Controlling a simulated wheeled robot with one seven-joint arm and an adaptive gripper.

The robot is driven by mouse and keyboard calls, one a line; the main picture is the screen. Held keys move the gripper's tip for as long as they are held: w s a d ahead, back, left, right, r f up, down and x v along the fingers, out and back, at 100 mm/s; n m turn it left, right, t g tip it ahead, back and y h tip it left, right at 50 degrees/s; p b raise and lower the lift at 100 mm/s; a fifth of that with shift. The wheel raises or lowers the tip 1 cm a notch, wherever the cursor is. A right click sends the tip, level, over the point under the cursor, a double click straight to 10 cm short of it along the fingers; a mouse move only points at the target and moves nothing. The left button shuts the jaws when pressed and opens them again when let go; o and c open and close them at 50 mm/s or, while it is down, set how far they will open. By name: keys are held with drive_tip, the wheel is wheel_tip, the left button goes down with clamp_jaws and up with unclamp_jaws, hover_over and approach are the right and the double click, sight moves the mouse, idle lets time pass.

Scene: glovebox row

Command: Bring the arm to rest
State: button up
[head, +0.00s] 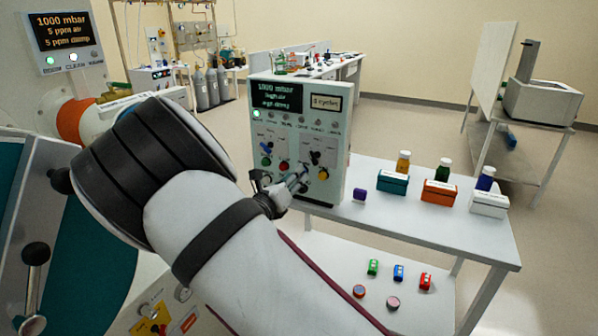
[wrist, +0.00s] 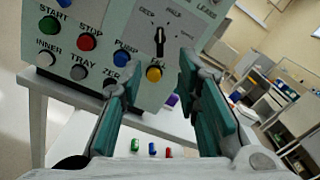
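My arm reaches across the head view from the bottom, in front of the control panel (head: 335,160). My gripper (head: 290,182) is close to the panel's lower front, near its buttons and knobs. In the wrist view my gripper (wrist: 155,78) has its two teal-padded fingers apart, with nothing held between them. The panel face (wrist: 135,28) fills the upper middle there, with a yellow button (wrist: 154,73) and a black selector knob (wrist: 160,42) seen between and above the fingers. I cannot tell whether a fingertip touches the panel.
The white bench (head: 430,225) holds a teal box (head: 392,183), an orange box (head: 439,193), a white box (head: 489,204), capped bottles and a small purple block (head: 359,195). Small coloured items lie on its lower shelf. The glovebox (head: 75,190) stands at left.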

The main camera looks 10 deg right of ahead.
drive_tip(key=shift+s+a, duration=0.25)
drive_tip(key=shift+s, duration=0.05)
